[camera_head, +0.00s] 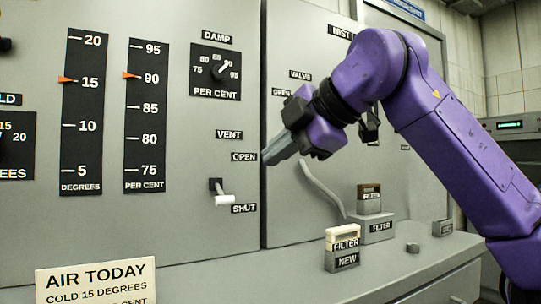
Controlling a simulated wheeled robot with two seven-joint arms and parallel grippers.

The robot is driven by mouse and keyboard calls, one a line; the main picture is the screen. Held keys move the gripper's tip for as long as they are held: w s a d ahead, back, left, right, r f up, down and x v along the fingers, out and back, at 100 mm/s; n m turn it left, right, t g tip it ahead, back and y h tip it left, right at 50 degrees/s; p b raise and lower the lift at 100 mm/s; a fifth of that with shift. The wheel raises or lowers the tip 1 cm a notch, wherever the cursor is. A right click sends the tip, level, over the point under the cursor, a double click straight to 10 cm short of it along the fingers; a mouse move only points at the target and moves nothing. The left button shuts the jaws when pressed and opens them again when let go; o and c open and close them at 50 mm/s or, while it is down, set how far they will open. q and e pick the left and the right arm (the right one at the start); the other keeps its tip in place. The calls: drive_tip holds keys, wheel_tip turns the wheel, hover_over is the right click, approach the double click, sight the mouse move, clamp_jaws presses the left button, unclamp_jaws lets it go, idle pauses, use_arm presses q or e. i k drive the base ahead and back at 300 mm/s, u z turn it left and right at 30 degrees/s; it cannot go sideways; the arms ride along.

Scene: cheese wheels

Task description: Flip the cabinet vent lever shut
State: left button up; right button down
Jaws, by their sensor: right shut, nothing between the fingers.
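The vent lever (224,200) is a white-tipped handle on a dark mount on the grey cabinet front (180,225). It sits below the VENT label (229,134), and its white end lies low, beside the SHUT label (244,209). The OPEN label (244,157) is above it. My right gripper (267,158) comes in from the right on a purple arm. It is shut and empty, with its tips by the OPEN label, up and to the right of the lever and apart from it in the picture. My left gripper is not in view.
A ledge (300,281) runs below the cabinet. On it stand a NEW filter box (343,260) and another FILTER block (377,229). A grey hose (322,190) hangs below my right gripper. A sign (97,282) reading AIR TODAY stands at the lower left.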

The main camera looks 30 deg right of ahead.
sight(221, 195)
drive_tip(key=k, duration=1)
